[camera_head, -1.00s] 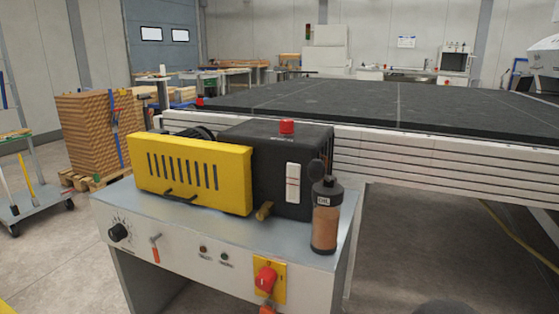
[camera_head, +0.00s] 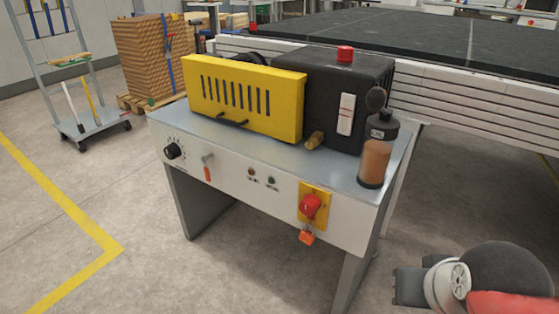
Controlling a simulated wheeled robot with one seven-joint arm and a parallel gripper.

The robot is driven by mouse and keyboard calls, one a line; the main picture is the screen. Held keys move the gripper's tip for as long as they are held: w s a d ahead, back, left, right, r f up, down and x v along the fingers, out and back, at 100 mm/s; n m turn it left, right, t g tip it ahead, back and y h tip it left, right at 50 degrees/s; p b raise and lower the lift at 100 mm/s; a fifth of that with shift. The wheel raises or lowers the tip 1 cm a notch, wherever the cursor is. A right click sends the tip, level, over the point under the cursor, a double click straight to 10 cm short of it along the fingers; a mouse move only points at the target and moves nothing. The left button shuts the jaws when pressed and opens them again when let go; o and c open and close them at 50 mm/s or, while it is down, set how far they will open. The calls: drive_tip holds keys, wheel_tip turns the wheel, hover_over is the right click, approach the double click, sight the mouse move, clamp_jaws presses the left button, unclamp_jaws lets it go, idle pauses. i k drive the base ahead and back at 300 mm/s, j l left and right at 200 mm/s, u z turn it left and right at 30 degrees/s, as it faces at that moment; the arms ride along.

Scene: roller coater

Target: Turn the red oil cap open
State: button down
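The red oil cap (camera_head: 345,54) is a small red knob standing upright on top of the black pump housing (camera_head: 345,85). It looks seated on the housing. Part of my arm shows at the lower right, low and well apart from the cap. I cannot make out any gripper fingers there. Nothing touches the cap.
A yellow slotted guard (camera_head: 245,98) adjoins the housing on the metal bench (camera_head: 200,127). A dark-capped oil bottle (camera_head: 374,160) stands at the bench's right end. A red switch (camera_head: 311,206) is on the bench front. The floor (camera_head: 90,265) in front is clear.

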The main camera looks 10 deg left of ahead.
sight(345, 54)
drive_tip(key=i+j, duration=0.1)
drive_tip(key=j, duration=0.3)
drive_tip(key=i+j+z, duration=0.1)
drive_tip(key=j, duration=0.3)
drive_tip(key=i+j, duration=0.15)
drive_tip(key=j, duration=0.25)
